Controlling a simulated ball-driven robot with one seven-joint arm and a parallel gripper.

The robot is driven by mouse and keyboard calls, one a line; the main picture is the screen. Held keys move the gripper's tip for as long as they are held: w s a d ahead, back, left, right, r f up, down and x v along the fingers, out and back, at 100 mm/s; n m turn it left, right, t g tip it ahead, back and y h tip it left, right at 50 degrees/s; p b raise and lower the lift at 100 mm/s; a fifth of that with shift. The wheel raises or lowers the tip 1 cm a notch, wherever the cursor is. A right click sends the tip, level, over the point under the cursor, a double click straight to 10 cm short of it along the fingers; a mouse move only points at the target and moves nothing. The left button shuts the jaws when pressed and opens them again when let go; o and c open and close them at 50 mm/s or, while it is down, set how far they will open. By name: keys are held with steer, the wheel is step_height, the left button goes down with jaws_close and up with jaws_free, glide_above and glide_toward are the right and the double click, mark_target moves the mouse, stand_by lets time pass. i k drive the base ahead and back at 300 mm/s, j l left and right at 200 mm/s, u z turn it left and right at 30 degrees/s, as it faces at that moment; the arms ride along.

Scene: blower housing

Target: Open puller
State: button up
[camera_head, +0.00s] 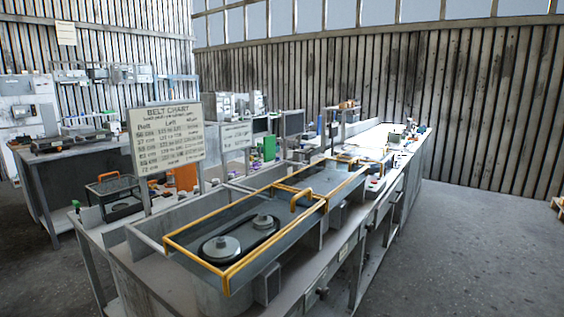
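I cannot make out a puller for certain in this view. A grey housing with a yellow-edged frame (180,243) stands on the near bench. Inside it are two round grey pulleys, a larger one (221,247) in front and a smaller one (263,221) behind, with a dark belt around them. An orange handle (302,195) rises at the frame's far end. A second yellow-edged section (330,180) lies beyond it. My gripper is not in view.
A belt chart sign (167,136) stands on the bench's left side. A black tray with an orange handle (115,190) sits below it. Another bench (50,180) with equipment is at the left. The grey floor (470,250) at the right is mostly clear.

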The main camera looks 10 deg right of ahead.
mark_target(305, 162)
steer(key=l+z, duration=0.1)
steer(key=z, duration=0.15)
steer(key=i+l+z, duration=0.55)
steer(key=i+z, duration=0.2)
steer(key=i, duration=0.2)
steer(key=i+l+z, duration=0.1)
steer(key=i+z, duration=0.25)
steer(key=i, duration=0.15)
steer(key=i+l, duration=0.1)
steer(key=i, duration=0.5)
steer(key=i+u, duration=0.1)
steer(key=i, duration=0.5)
steer(key=i+l, duration=0.2)
steer(key=i, duration=0.4)
